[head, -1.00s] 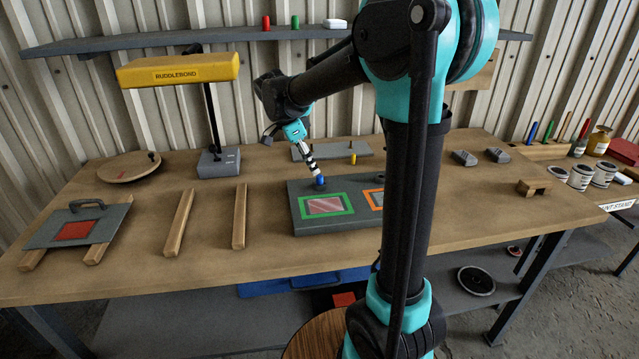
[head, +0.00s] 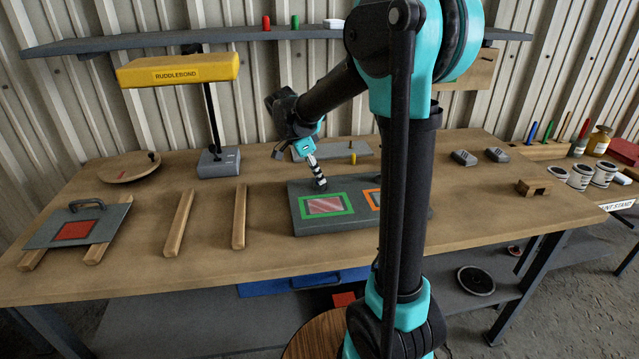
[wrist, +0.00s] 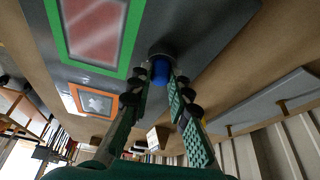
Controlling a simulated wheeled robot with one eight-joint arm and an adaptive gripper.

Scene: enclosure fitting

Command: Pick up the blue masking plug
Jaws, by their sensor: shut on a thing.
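The blue masking plug (wrist: 160,70) is between the fingertips of my gripper (wrist: 160,82) in the wrist view. My gripper is shut on it. The plug is at a round grey collar on the dark grey enclosure panel; I cannot tell whether it is still seated there. In the head view my gripper (head: 321,186) points down at the back of the panel (head: 300,212), behind the green-framed window (head: 325,206). The plug is hidden by the fingers in that view.
An orange-framed opening (head: 373,198) lies right of the green one, partly behind my arm. A grey plate with a yellow plug (head: 353,158) lies behind. A yellow lamp (head: 178,70) stands at left. Wooden strips (head: 239,217) lie left of the panel, with bare bench between.

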